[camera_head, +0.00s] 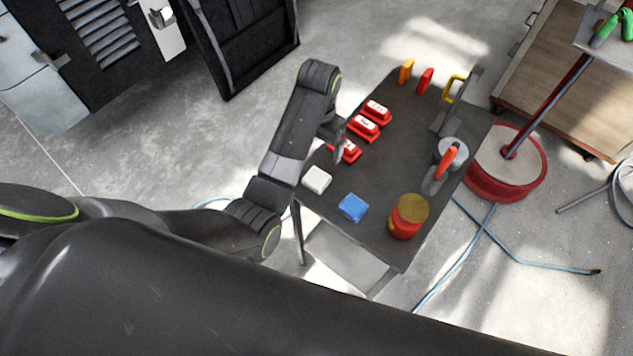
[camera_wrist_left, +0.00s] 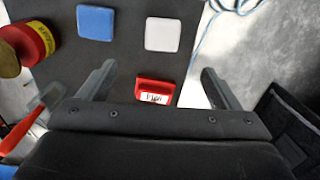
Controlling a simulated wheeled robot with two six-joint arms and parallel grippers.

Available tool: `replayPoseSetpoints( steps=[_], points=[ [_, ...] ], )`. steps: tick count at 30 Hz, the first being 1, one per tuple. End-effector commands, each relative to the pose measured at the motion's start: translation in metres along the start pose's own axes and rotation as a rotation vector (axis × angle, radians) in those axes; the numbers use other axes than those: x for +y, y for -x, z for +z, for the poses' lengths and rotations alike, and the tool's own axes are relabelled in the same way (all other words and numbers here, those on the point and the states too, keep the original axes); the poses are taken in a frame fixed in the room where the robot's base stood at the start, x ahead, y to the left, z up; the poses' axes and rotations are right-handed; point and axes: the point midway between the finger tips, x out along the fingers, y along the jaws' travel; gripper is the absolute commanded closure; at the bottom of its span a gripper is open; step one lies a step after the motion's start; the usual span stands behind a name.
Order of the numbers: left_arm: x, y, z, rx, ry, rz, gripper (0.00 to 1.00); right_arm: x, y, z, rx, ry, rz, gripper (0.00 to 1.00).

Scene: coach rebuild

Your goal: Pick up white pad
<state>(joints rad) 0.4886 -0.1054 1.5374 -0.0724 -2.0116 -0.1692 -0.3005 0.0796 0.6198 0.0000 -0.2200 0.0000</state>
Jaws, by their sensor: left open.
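The white pad (camera_head: 316,179) is a small rounded block lying flat near the left edge of the dark table (camera_head: 375,225). It also shows in the left wrist view (camera_wrist_left: 163,34), beyond the fingertips and centred between them. My left gripper (camera_head: 339,143) is over the table, above the nearest red block and apart from the pad. In the left wrist view my left gripper (camera_wrist_left: 158,70) is open, with nothing between its fingers but a red block (camera_wrist_left: 155,93) below. My right gripper is not in view.
A blue pad (camera_head: 352,207) lies beside the white one. A red can with a yellow top (camera_head: 408,215), an orange-handled tool (camera_head: 441,166) and several red blocks (camera_head: 363,128) share the table. A red round-based stand (camera_head: 507,163) is to the right. A blue hose (camera_head: 470,245) lies on the floor.

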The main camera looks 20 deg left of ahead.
Motion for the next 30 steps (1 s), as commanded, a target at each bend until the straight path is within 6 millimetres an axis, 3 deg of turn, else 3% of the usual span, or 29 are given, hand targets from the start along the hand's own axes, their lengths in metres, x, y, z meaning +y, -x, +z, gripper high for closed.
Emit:
replayPoseSetpoints(
  steps=[1,4,12,23,30],
  points=[
    [0.000,-0.013,0.000,0.001,0.000,0.000,0.15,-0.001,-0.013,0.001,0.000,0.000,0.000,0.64],
    [0.000,-0.035,0.001,-0.002,0.001,0.000,0.15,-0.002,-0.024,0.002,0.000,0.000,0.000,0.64],
    [-0.001,-0.082,0.001,-0.003,0.001,0.000,0.15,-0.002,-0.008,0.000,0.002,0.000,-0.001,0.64],
    [-0.002,-0.108,0.000,0.000,0.001,-0.001,0.15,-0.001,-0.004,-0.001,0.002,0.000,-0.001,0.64],
    [-0.006,-0.137,0.001,-0.002,0.001,-0.001,0.15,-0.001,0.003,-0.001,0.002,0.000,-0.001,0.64]
  ],
)
